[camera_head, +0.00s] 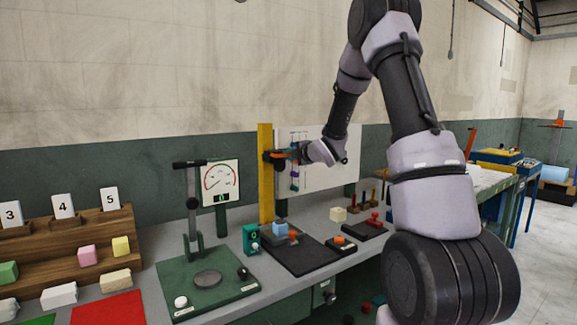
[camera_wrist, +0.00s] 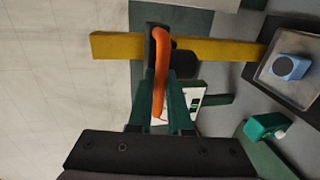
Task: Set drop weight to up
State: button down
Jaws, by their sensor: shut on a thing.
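The drop weight (camera_head: 268,156) is a dark block with an orange handle (camera_wrist: 160,62), high on an upright yellow post (camera_head: 265,185). In the wrist view the dark block (camera_wrist: 186,64) shows beside the post, which runs across the picture. My gripper (camera_wrist: 161,92) is shut on the orange handle, with its fingers on either side of it. In the head view my gripper (camera_head: 290,154) reaches the post from the right. A blue foam block (camera_head: 280,230) sits on the dark base below; it also shows in the wrist view (camera_wrist: 290,67).
A lever press (camera_head: 193,215) on a green base and a dial gauge (camera_head: 220,182) stand left of the post. A teal box (camera_head: 250,238) and an orange button (camera_head: 339,239) are near the base. A wooden rack (camera_head: 60,245) with blocks stands at left.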

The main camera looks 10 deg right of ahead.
jog(key=shift+w+r, duration=0.2)
jog(key=shift+r, duration=0.6)
jog(key=c, duration=0.8)
grip_release()
jog(key=shift+c, duration=0.2)
jog(key=shift+f, duration=0.15)
jog(key=shift+s, duration=0.2)
jog(key=v, duration=1)
jog(key=shift+s, duration=0.25)
jog(key=shift+d, duration=0.1)
